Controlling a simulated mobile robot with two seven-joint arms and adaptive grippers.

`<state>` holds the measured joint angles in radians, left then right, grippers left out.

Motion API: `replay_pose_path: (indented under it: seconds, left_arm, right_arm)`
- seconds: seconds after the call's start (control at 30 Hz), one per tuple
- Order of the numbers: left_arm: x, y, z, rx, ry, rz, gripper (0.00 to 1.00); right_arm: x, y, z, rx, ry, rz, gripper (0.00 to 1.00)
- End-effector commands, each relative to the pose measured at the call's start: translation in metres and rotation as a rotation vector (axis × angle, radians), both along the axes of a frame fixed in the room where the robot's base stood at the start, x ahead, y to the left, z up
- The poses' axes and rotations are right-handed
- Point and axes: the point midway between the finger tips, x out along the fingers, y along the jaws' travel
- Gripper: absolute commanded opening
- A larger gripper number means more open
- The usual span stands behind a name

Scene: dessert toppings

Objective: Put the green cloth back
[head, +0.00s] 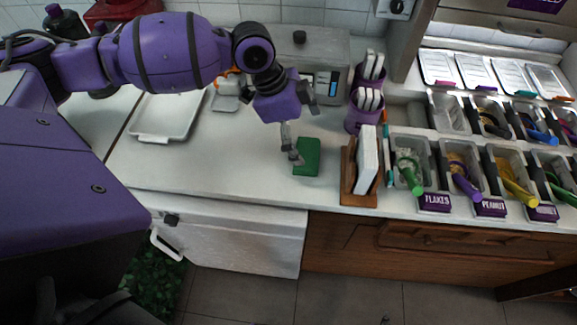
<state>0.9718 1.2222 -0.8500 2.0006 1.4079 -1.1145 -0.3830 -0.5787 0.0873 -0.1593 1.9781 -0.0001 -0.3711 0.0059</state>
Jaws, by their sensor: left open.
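The green cloth (307,158) lies folded on the white counter (230,170), left of a wooden holder. My left gripper (298,143) comes down from above. One finger reaches to the cloth's left edge, and the other is raised to the right, apart from it. The gripper is open, and nothing shows between its fingers. I cannot tell whether the lower finger touches the cloth. My right gripper is not in view.
A wooden holder with white cards (367,160) stands right of the cloth. Purple cups (363,115) stand behind it. Topping bins (408,150) with coloured scoops fill the right side. A white tray (166,118) lies at the left. The counter's front strip is clear.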

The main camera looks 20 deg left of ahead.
Motion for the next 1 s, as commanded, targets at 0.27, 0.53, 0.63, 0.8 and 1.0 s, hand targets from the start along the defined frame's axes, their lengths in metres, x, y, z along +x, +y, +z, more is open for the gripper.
replay_pose_path:
  seconds: [0.27, 0.53, 0.63, 0.8, 1.0]
  left_arm:
    - [0.001, -0.006, -0.033, 0.000, -0.001, 0.000, 1.00]
    - [0.003, -0.012, -0.049, 0.002, -0.004, 0.001, 1.00]
    - [0.003, -0.012, -0.048, 0.002, -0.003, 0.000, 0.97]
    - [0.003, -0.012, -0.048, 0.002, -0.003, 0.000, 0.75]
    - [0.003, -0.012, -0.048, 0.002, -0.003, 0.000, 0.50]
  right_arm:
    - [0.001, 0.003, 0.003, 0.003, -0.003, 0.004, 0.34]
    - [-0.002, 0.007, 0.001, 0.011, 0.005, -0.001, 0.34]
    - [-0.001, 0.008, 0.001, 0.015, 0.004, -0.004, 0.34]
    - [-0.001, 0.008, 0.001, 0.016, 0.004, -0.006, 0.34]
    - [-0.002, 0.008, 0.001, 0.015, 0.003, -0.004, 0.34]
